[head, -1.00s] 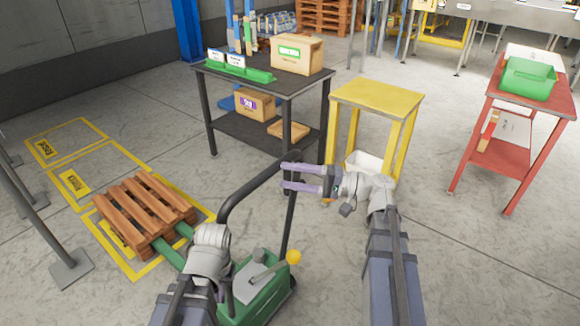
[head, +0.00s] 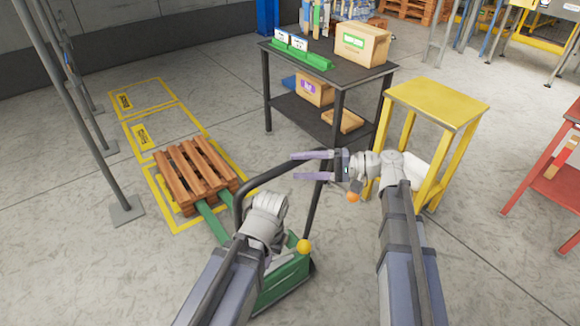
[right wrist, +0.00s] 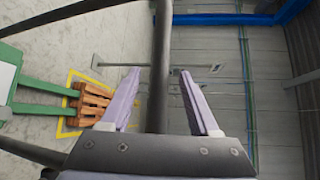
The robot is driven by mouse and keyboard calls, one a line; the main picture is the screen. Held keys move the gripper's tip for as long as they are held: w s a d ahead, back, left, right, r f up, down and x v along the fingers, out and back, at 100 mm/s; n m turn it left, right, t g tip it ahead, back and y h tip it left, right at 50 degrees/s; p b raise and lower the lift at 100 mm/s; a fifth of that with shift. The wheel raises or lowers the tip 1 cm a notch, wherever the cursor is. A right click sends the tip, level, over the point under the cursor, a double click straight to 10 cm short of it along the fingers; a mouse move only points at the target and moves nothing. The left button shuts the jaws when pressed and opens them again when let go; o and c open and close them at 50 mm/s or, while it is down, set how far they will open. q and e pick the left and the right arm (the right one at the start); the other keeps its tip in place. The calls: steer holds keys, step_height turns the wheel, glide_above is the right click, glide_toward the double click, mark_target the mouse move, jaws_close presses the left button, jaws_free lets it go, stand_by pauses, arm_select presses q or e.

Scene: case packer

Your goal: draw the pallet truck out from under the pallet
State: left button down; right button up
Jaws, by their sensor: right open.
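The green pallet truck (head: 285,287) stands in front of me, partly covered by my left arm. Its forks (head: 212,222) reach toward the wooden pallet (head: 195,172); their far ends are hidden under or behind it. The truck's black handle loop (head: 239,198) rises above my left wrist. My right gripper (head: 302,167) is open beside the handle's upper right part. In the right wrist view a black bar (right wrist: 161,70) runs between its two spread fingers; contact cannot be told. The left gripper's fingers are hidden. The pallet and forks also show at left there.
The pallet lies in a yellow-marked floor bay (head: 175,231). A post (head: 84,120) on a floor plate stands left of it. A black table (head: 333,70) with boxes, a yellow stand (head: 437,103) and a red table (head: 562,150) stand beyond and right. Floor between pallet and table is clear.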

mark_target(295, 166)
steer(key=shift+w+a+f, duration=0.15)
steer(key=shift+a, duration=0.8)
steer(key=shift+w+a+f, duration=0.1)
steer(key=shift+w+a, duration=0.05)
steer(key=shift+a, duration=0.8)
jaws_close()
